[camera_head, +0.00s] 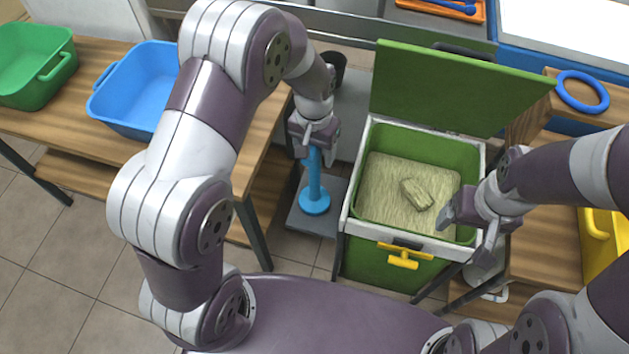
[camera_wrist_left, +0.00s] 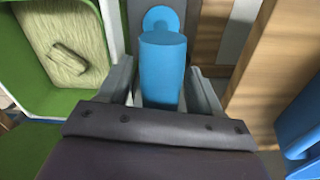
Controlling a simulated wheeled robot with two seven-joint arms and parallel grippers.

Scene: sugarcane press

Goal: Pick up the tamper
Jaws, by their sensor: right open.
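The blue tamper (camera_head: 314,197) stands upright on its round base, on a grey plate (camera_head: 327,220) left of the green press box. My left gripper (camera_head: 313,142) is at the top of the tamper's handle in the head view. In the left wrist view, the tamper (camera_wrist_left: 161,68) stands between the two fingers of my left gripper (camera_wrist_left: 163,88); they look apart, with narrow gaps beside the handle. My right gripper (camera_head: 468,230) is open at the right front rim of the box, with no object seen between its fingers.
The green box (camera_head: 354,205) has its lid (camera_head: 445,88) raised, a yellow latch (camera_head: 398,258) in front and pale fibrous material (camera_head: 385,180) inside. A wooden table (camera_head: 50,122) at left holds a green bin (camera_head: 35,62) and a blue bin (camera_head: 140,88). A blue ring (camera_head: 583,106) lies at right.

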